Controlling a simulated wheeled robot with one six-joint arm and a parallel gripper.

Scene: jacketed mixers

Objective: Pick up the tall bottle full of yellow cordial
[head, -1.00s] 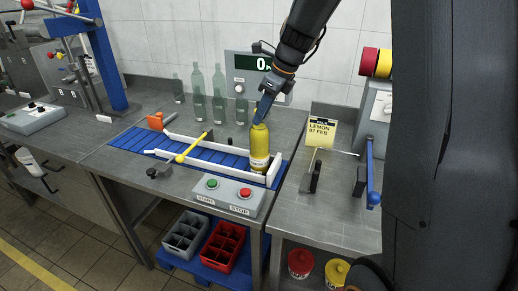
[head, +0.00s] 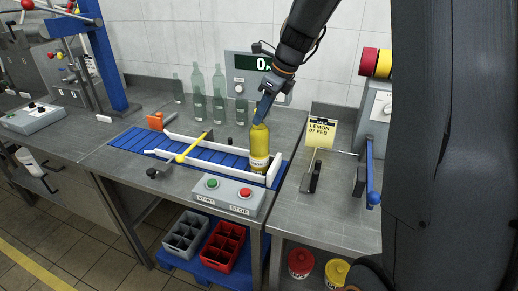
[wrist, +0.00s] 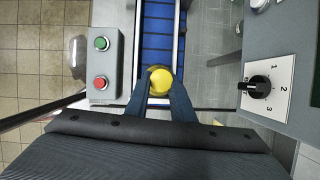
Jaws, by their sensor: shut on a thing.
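The tall bottle of yellow cordial (head: 259,150) stands upright at the right end of the blue conveyor (head: 222,150), between its white guide rails. It has a pale label low on its side. My gripper (head: 264,110) comes down from above and is shut on the bottle near its top. In the wrist view the yellow top of the bottle (wrist: 160,81) sits between the two blue fingers (wrist: 160,95), which touch it on both sides. The bottle's base is partly hidden by the near rail.
A control box (head: 227,195) with green and red buttons stands in front of the conveyor. A yellow-tipped bar (head: 190,150) crosses the belt to the left. Empty glass bottles (head: 219,100) stand behind. A "LEMON" card (head: 320,133) stands on the right bench.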

